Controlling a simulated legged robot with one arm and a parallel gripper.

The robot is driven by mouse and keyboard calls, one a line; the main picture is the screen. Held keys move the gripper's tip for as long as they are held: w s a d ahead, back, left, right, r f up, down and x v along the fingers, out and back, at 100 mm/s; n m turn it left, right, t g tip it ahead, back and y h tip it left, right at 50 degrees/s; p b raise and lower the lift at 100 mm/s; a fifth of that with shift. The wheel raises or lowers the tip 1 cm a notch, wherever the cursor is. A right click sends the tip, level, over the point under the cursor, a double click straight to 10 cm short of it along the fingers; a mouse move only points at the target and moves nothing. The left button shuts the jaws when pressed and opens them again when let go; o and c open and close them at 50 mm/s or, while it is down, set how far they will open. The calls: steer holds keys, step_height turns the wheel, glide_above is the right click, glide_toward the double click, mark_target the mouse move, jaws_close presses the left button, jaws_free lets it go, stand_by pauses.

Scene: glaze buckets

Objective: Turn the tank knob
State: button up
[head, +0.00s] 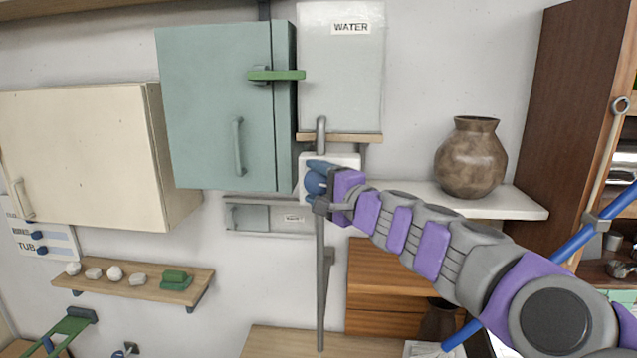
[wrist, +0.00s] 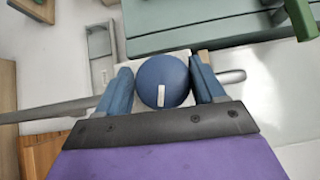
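The tank knob (wrist: 163,81) is a round blue knob with a short white mark on its face, in front of a pale housing. In the wrist view it sits between the two blue fingers of my gripper (wrist: 164,80), one on each side, with almost no gap. I cannot tell whether the fingers press on it. In the head view my gripper (head: 317,180) is at the white box (head: 345,162) under the white tank labelled WATER (head: 340,85), and its fingers mostly hide the knob. The white mark points down in the wrist view.
A grey-green cabinet (head: 215,110) with a green latch (head: 276,75) stands left of the tank. A grey pipe (head: 320,280) runs down below the box. A brown vase (head: 471,160) stands on a white shelf (head: 515,204) to the right. A cream cabinet (head: 75,150) hangs far left.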

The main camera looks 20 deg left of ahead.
steer(key=o, duration=0.3)
steer(key=shift+a, duration=0.2)
steer(key=shift+s+d, duration=0.2)
steer(key=shift+d, duration=0.35)
steer(key=b+v, duration=0.2)
steer(key=v, duration=1.4)
steer(key=shift+s+f, duration=0.1)
